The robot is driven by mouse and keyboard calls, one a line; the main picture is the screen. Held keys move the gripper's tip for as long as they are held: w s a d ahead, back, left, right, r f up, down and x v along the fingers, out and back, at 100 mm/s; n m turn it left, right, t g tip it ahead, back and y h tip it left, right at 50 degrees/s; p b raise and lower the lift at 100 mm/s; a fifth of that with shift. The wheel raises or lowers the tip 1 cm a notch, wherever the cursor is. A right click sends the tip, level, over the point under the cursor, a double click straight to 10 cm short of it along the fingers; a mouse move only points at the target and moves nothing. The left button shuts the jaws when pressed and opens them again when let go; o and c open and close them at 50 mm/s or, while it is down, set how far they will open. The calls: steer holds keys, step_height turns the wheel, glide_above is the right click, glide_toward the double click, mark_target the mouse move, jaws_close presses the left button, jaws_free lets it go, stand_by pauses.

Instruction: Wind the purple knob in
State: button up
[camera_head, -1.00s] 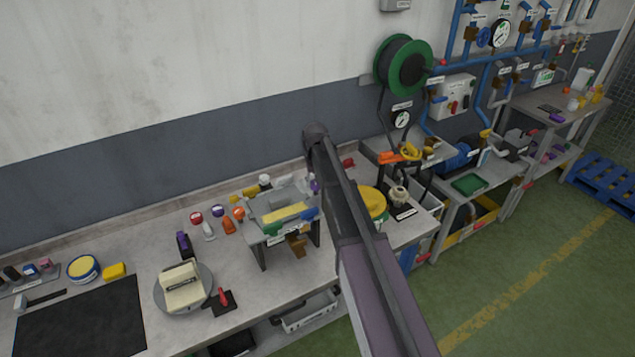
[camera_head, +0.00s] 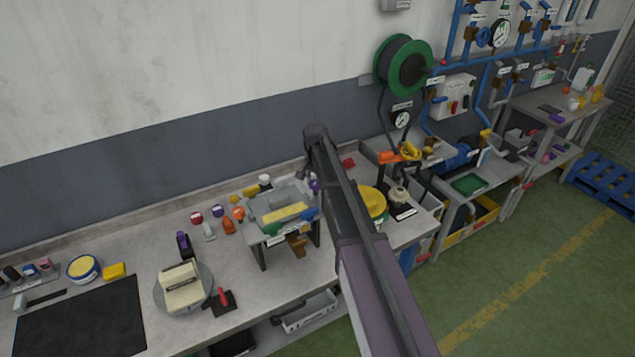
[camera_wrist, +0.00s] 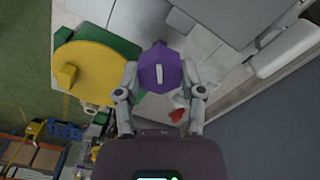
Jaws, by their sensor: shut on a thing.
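The purple knob (camera_wrist: 160,68) is a faceted piece with a small white label, seen in the middle of the wrist view. My gripper (camera_wrist: 160,78) has one finger on each side of it and is shut on it. In the head view only a bit of purple (camera_head: 314,186) shows at the right end of the grey rail fixture (camera_head: 262,237), beside my arm. The fixture carries a yellow block (camera_head: 283,213) with green and blue parts near it. My arm hides the gripper and most of the knob in the head view.
A yellow round turntable (camera_head: 374,203) stands close to the right of my arm. It also shows in the wrist view (camera_wrist: 100,75) beside the left finger. Orange, red and purple small parts lie left of the fixture. The wall is close behind the bench.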

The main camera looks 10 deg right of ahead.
steer(key=shift+w, duration=0.2)
steer(key=o, duration=1.1)
steer(key=shift+f, duration=0.1)
steer(key=shift+o, duration=0.2)
steer(key=shift+s, duration=0.1)
